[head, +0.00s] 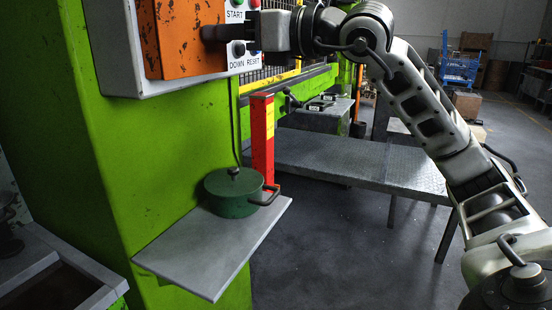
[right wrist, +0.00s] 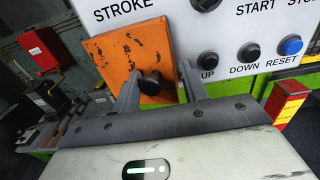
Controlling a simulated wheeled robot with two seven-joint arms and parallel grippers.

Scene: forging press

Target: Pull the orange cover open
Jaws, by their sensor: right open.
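The orange cover (head: 178,38) is a scratched plate on the white control panel at the top left of the head view. It also shows in the right wrist view (right wrist: 126,62), left of the panel's buttons. It lies over part of the panel, and I cannot tell whether it stands slightly ajar. A dark round knob (right wrist: 149,83) sticks out from it. My right gripper (right wrist: 156,80) is open, with its fingers on either side of the knob; contact is not clear. In the head view the right gripper (head: 208,33) is at the cover's right edge. My left gripper is not in view.
The white panel (head: 122,72) with its buttons is on a green press column (head: 150,150). Below, a green lidded pot (head: 232,206) stands on a grey shelf (head: 215,257), by a red and yellow post (head: 262,140). A metal platform (head: 340,160) is behind. Floor at right is open.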

